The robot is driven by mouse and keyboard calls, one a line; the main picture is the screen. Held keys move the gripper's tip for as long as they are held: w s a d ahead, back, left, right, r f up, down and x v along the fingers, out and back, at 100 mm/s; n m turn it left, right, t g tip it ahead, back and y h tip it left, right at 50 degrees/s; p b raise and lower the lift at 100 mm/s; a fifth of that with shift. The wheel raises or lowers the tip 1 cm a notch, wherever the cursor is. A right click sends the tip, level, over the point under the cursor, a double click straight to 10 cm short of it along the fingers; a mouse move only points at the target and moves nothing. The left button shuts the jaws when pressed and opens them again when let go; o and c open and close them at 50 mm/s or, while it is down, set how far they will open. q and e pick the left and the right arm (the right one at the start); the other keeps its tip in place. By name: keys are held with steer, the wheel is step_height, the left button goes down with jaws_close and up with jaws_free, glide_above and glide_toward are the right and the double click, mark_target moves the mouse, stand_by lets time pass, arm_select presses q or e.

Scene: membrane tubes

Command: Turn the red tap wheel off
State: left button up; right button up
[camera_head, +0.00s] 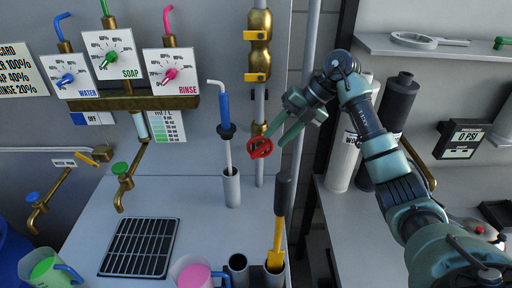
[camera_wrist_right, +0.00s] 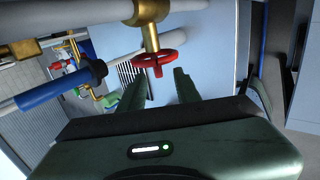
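The red tap wheel (camera_head: 260,148) sits on a brass valve fitting on the vertical pipe at the back wall. It also shows in the right wrist view (camera_wrist_right: 154,59), at the end of a brass stem. My right gripper (camera_head: 274,139) reaches in from the right, its fingertips close to the wheel. In the wrist view its two fingers (camera_wrist_right: 160,74) are spread with a gap between them, and the wheel lies just past the tips. I cannot tell whether a finger touches it. My left gripper is out of view.
A blue-handled tool (camera_head: 224,108) stands in a tube left of the wheel. A yellow tool with a dark handle (camera_head: 277,238) stands in front. A pressure display (camera_head: 462,139) reads 0 PSI at the right. Dark and white cylinders stand behind my right arm.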

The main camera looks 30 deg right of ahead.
mark_target(261, 149)
steer(key=x, duration=0.1)
steer(key=p+x, duration=0.1)
steer(key=shift+s+a+f, duration=0.15)
steer(key=shift+a+f, duration=0.1)
steer(key=shift+a, duration=0.15)
steer(key=x, duration=0.4)
steer(key=p+x, duration=0.1)
steer(key=x, duration=0.1)
steer(key=shift+w+a+r, duration=0.2)
steer(key=shift+w+r, duration=0.1)
steer(key=shift+s+r, duration=0.15)
steer(key=shift+r, duration=0.05)
steer(key=shift+s+d+r, duration=0.15)
steer(key=shift+s+d, duration=0.05)
steer(key=shift+s, duration=0.1)
steer(key=shift+c, duration=1.2)
steer(key=shift+s+d, duration=0.1)
steer(key=shift+d, duration=0.1)
jaws_close()
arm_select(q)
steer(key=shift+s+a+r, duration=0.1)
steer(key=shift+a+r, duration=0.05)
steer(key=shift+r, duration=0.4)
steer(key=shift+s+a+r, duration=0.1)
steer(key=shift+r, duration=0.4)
